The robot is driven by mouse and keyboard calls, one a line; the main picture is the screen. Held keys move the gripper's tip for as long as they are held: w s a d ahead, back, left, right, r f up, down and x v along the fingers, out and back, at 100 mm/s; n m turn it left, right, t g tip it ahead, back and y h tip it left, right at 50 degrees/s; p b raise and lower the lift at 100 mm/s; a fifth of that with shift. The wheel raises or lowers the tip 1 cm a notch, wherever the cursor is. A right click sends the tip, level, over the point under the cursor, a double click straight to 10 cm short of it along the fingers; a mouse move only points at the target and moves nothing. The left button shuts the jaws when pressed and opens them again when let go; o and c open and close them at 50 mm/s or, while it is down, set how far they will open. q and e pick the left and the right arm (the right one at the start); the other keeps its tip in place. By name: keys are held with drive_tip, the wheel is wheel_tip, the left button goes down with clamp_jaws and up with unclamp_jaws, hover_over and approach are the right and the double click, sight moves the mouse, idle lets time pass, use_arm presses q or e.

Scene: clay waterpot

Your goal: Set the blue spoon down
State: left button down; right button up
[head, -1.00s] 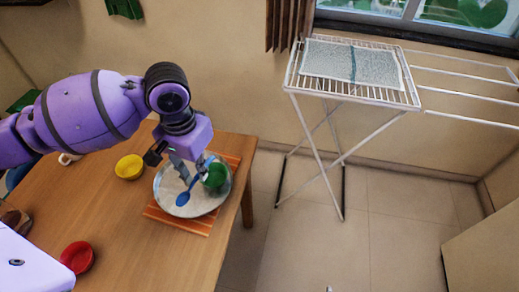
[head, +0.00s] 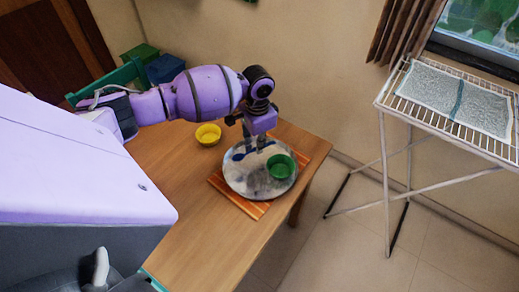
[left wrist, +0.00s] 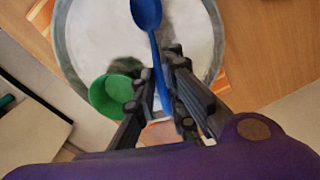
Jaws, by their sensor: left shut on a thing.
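The blue spoon (head: 239,156) is at the round grey plate (head: 236,185), its bowl end pointing left in the head view. My left gripper (head: 258,144) is above the plate's far side, shut on the spoon's handle. In the left wrist view, the spoon (left wrist: 146,14) runs up from between the fingers (left wrist: 157,78) over the pale plate (left wrist: 197,35). I cannot tell whether the spoon touches the plate. A green bowl (head: 281,166) sits on the plate's right side; it also shows in the left wrist view (left wrist: 112,97), left of the fingers. My right gripper is not in view.
The plate stands on an orange mat (head: 222,183) at the end of the wooden table (head: 190,215). A yellow bowl (head: 208,134) stands left of the plate. The table's front part is clear. A white drying rack (head: 440,125) with a cloth stands to the right.

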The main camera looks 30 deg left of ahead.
sight(258, 156)
use_arm(q)
drive_tip(key=w+f, duration=0.1)
drive_tip(key=w+a+f, duration=0.1)
drive_tip(key=shift+f, duration=0.35)
drive_tip(key=shift+s+f+b, duration=0.1)
drive_tip(key=shift+f+b, duration=0.2)
drive_tip(key=shift+f, duration=1)
drive_tip(key=shift+f, duration=0.1)
drive_tip(key=shift+f, duration=0.15)
drive_tip(key=c, duration=1.8)
unclamp_jaws()
wheel_tip(258, 156, up, 12)
drive_tip(key=shift+r+p, duration=0.25)
drive_tip(key=shift+p, duration=0.2)
